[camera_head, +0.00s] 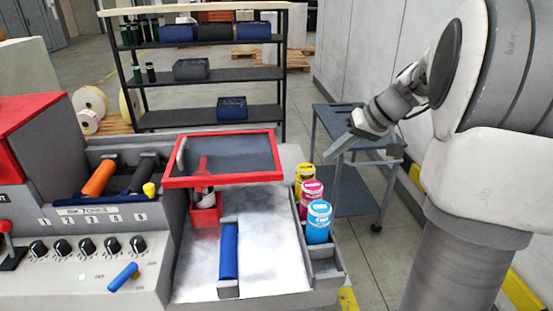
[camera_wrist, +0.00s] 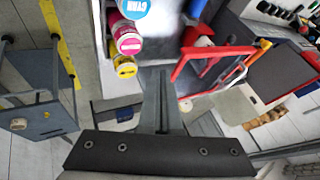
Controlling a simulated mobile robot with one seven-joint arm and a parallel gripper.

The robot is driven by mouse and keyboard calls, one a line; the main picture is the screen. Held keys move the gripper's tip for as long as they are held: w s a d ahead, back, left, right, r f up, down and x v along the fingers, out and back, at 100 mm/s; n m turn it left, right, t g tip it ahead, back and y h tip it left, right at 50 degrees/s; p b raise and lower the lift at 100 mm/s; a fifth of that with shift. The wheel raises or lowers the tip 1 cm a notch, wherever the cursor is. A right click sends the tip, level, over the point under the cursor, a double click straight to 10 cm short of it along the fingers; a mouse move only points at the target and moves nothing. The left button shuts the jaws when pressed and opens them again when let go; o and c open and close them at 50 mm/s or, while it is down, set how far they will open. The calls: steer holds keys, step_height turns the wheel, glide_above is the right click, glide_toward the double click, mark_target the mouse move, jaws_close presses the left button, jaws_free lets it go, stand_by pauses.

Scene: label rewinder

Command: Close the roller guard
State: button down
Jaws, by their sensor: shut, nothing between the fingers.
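The roller guard (camera_head: 225,180) is a red frame with a dark see-through panel. In the head view it stands raised above the pale machine bed, over the back part, with the blue roller (camera_head: 229,250) uncovered in front of it. A light handle shows at its left side. In the wrist view its red frame (camera_wrist: 203,51) is at upper right, apart from my fingers. My gripper (camera_head: 345,146) is to the right of the guard in the head view, clear of the machine. In the wrist view the gripper (camera_wrist: 161,100) is shut and empty.
Yellow, magenta and cyan jars (camera_head: 318,222) stand in a tray along the machine's right edge, between guard and gripper. A blue cart (camera_head: 350,140) stands behind my gripper. A control panel with knobs (camera_head: 87,246) is at left. A shelf rack (camera_head: 210,75) is behind.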

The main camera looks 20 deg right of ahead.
mark_target(163, 183)
steer(key=w+a+f+p, duration=0.2)
steer(key=w+a+f, duration=0.3)
steer(key=a+f, duration=0.2)
steer(key=shift+w+a+f+p, duration=0.2)
steer(key=shift+a+f+p, duration=0.2)
steer(key=shift+f, duration=0.1)
steer(key=a+b, duration=0.1)
steer(key=a, duration=0.3)
steer(key=w+a+b, duration=0.1)
steer(key=a, duration=0.3)
steer(key=w+a+b, duration=0.1)
steer(key=a+b, duration=0.1)
steer(key=a, duration=0.2)
steer(key=shift+w+a+f, duration=0.1)
steer(key=shift+w+f, duration=0.05)
steer(key=w+a, duration=0.1)
steer(key=a, duration=0.5)
steer(key=w+a+p, duration=0.1)
steer(key=a, duration=0.5)
steer(key=w+a+p, duration=0.1)
steer(key=a, duration=0.5)
steer(key=shift+w+r, duration=0.2)
steer(key=shift+w, duration=0.2)
steer(key=shift+a, duration=0.4)
steer(key=shift+r, duration=0.1)
